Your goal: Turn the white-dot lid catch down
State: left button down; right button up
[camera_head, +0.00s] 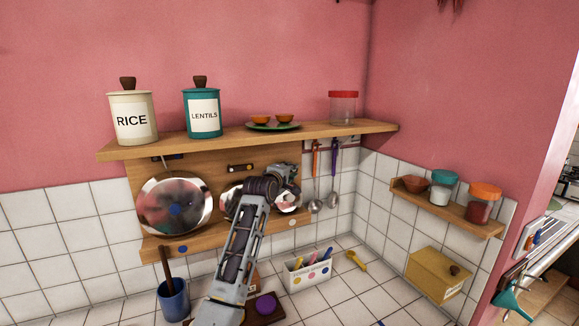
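Three shiny round lids stand in a wooden wall rack: a large left lid (174,204), a partly covered middle lid (229,197) and a small right lid (288,203). A pale white dot (293,222) marks the lower rail below the right lid. A dark catch (240,168) lies level above the middle lid. Another catch (168,157) is above the left lid. My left gripper (287,172) is at the backboard above the right lid. It hides the white-dot catch there, and its finger opening and any contact are unclear. My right gripper is out of view.
The shelf (330,133) above holds a rice canister (132,122), a lentils canister (202,118), a green plate (273,126) and a red-lidded jar (343,107). Ladles (315,206) hang to the right. A blue mug (173,302) and utensil box (306,274) stand below.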

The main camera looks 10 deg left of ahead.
pick_arm(q)
jog(key=shift+a+f+m+g+y+p, duration=0.15)
jog(key=shift+m+g+p, duration=0.3)
jog(key=shift+p, duration=0.75)
jog(key=shift+d+f+m+g+y+p, duration=0.15)
jog(key=shift+m+g+y+p, duration=0.2)
jog(key=shift+p, duration=0.85)
jog(key=shift+s+a+f+m+g+p, duration=0.1)
jog(key=shift+a+f+m+g+p, duration=0.1)
jog(key=shift+m+g+p, duration=0.25)
jog(key=shift+f+g+y, duration=0.1)
jog(key=shift+g+y, duration=0.15)
jog(key=shift+y, duration=0.05)
jog(key=shift+f+m, duration=0.15)
jog(key=shift+m, duration=0.1)
jog(key=c, duration=1.3)
grip_release()
jog(key=shift+s, duration=0.15)
